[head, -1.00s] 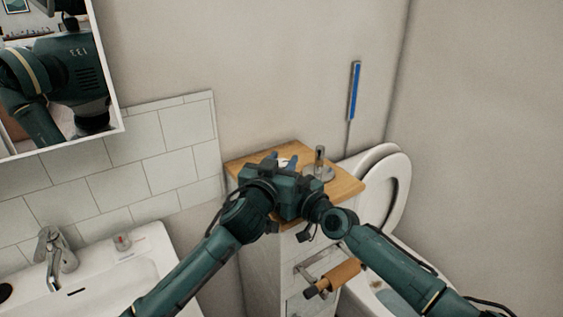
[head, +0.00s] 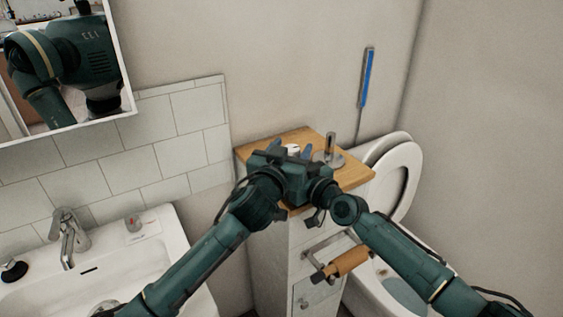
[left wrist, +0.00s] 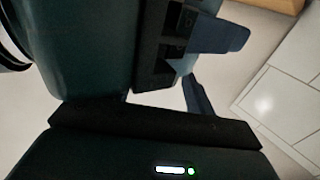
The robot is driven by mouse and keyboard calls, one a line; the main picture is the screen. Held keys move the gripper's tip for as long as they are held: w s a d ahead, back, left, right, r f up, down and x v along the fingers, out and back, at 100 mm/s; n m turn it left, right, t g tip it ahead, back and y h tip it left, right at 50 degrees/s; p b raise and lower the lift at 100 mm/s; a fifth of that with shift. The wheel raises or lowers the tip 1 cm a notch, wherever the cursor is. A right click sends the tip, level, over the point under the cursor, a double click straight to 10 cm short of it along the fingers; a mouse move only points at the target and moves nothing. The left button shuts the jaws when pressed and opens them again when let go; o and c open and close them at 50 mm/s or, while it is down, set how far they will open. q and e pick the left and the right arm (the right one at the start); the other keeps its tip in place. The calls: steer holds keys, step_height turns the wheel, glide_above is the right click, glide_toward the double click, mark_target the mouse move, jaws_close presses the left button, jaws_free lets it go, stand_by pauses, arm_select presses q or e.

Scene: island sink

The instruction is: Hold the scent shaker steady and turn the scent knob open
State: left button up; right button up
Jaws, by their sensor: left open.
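A small white object (head: 293,149), perhaps the scent shaker, shows on the wooden cabinet top (head: 355,176); its knob cannot be made out. My left gripper (head: 289,148) is over the front of the cabinet top and open, its blue fingers apart. The white object appears between or just beyond them; I cannot tell whether they touch. My right gripper (head: 322,190) is close against the left one, and its fingers are hidden. The left wrist view shows blue fingers (left wrist: 215,38) and dark gripper bodies close together, with no clear shaker.
A metal post on a round base (head: 330,150) stands right of the grippers on the cabinet top.

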arm_select(q)
steer(key=v, duration=1.1)
steer(key=shift+s, duration=0.1)
steer(key=shift+c, duration=0.8)
steer(key=w+r+y, duration=0.1)
steer(key=w, duration=0.1)
steer(key=w+r+n+g, duration=0.1)
steer(key=w, duration=0.1)
steer(key=w+r+y, duration=0.1)
steer(key=w, duration=0.2)
steer(key=shift+a+r+n+g+y, duration=0.2)
steer(key=shift+a+n+g+y, duration=0.1)
steer(key=shift+n+g, duration=0.1)
steer(key=shift+c, duration=0.4)
step_height(320, 180, up, 9)
steer(key=d+m+g, duration=0.1)
steer(key=m+g, duration=0.5)
steer(key=g, duration=0.6)
steer(key=x, duration=1.2)
steer(key=shift+w+a, duration=0.1)
steer(key=shift+w, duration=0.2)
